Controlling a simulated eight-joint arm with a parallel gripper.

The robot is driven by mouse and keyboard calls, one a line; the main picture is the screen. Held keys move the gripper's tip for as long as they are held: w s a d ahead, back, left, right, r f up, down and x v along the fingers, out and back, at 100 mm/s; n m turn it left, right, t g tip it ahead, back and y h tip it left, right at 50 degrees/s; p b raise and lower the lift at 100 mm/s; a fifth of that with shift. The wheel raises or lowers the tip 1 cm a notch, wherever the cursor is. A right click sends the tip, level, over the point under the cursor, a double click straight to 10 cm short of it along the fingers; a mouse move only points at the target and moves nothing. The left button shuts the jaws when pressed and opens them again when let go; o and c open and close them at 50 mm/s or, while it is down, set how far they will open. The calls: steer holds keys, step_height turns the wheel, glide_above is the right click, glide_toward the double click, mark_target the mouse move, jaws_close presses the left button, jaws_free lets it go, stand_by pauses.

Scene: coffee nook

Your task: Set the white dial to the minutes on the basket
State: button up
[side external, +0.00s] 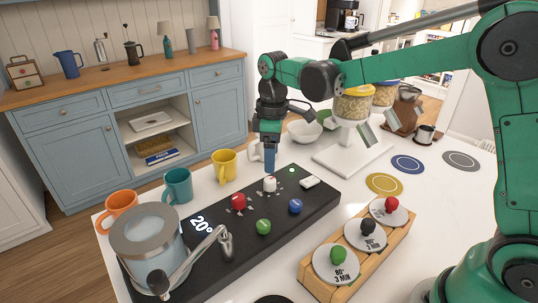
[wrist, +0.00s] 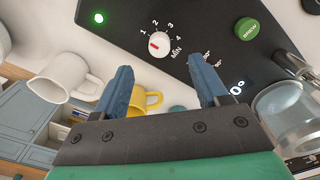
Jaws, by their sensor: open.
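The white dial (side external: 270,184) stands on the black control panel (side external: 318,200). In the wrist view the white dial (wrist: 160,44) has numbers 1 to 4 and MIN around it. Its red mark lies on the left side, nearest the 1. My gripper (side external: 270,168) is just above the dial, fingers pointing down. In the wrist view my gripper (wrist: 160,66) is open and empty, its blue fingers apart. A white disc with a green knob (side external: 338,256) reads 80° 3 MIN. Discs with a black knob (side external: 367,227) and red knob (side external: 391,204) have labels too small to read surely.
The panel also has a red knob (side external: 238,202), a green button (side external: 263,227) marked BREW, a blue button (side external: 295,206) and a 20° display (side external: 201,223). A glass kettle (side external: 148,245) stands at the left. Three mugs, including a yellow one (side external: 224,165), stand behind. A wooden rack (side external: 386,251) holds the discs.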

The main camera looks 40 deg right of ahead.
mark_target(270, 179)
steer(key=shift+w+f, duration=0.2)
steer(key=shift+f, duration=2.9)
jaws_close()
